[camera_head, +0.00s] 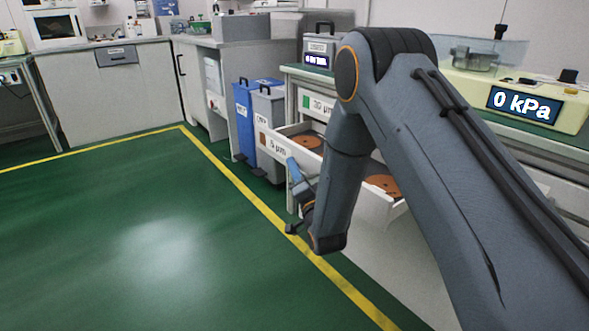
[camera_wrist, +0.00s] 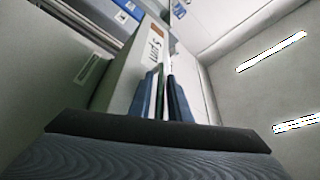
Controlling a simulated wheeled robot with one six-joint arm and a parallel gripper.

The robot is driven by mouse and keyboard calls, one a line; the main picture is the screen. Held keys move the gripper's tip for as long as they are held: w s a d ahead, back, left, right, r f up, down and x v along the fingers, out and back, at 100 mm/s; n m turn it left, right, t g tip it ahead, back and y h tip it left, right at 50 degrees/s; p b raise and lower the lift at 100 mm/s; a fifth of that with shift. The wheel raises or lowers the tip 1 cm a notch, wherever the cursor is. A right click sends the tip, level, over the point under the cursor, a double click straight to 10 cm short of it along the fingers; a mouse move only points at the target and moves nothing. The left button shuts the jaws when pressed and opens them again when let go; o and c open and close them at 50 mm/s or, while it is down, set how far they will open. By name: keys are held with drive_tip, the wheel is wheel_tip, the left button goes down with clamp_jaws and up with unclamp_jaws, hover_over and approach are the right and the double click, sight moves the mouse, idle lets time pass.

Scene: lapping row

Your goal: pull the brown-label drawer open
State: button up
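The brown-label drawer (camera_head: 316,171) stands pulled out from the bench. Its label reads 5 µm beside a brown square, and brown discs (camera_head: 383,184) lie inside. My gripper (camera_head: 293,170) is at the drawer's front panel, to the right of the label, with my arm hiding part of the panel. In the wrist view the drawer front (camera_wrist: 127,80) shows with its label, and its edge runs down toward my two fingers (camera_wrist: 161,92). A narrow strip shows between the fingers. I cannot tell whether they grip the panel or stand slightly apart.
Blue and grey bins (camera_head: 268,125) stand left of the drawer. A green-label 30 µm drawer (camera_head: 317,105) is above it. A machine reading 0 kPa (camera_head: 525,104) sits on the bench. The green floor (camera_head: 130,230) in front is clear, with a yellow line (camera_head: 255,203) across it.

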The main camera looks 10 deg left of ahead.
drive_tip(key=p+v, duration=0.2)
drive_tip(key=v, duration=0.5)
drive_tip(key=shift+s+d, duration=0.2)
drive_tip(key=shift+s, duration=0.15)
drive_tip(key=shift+s, duration=0.1)
